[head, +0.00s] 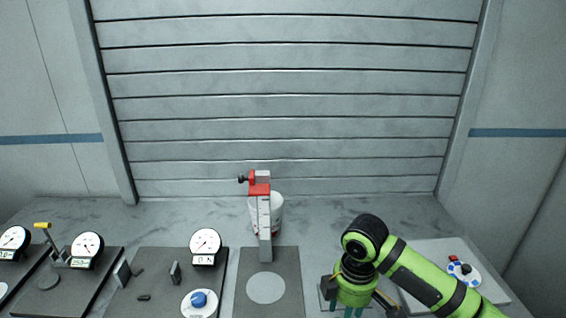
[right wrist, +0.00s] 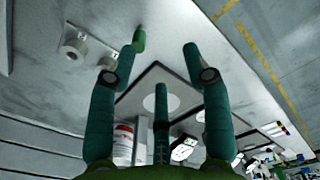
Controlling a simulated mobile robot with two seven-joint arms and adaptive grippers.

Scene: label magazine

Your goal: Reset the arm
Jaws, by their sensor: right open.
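My right arm (head: 415,272) is green with black bands and comes in from the lower right of the head view. It bends down to my right gripper (head: 352,308), whose fingers are cut off by the bottom edge. In the right wrist view my right gripper (right wrist: 160,62) shows three teal fingers spread apart with nothing between them. A dark plate with a pale disc (right wrist: 153,102) lies beyond the fingers. My left arm and gripper are in neither view.
A grey post with a red clamp (head: 260,189) stands on a dark plate (head: 287,258), a white container (head: 279,212) behind it. Dial gauges (head: 205,242) stand to the left. A pale board with a blue-and-red control (head: 464,271) lies right of my arm. A slatted wall (head: 285,90) closes the back.

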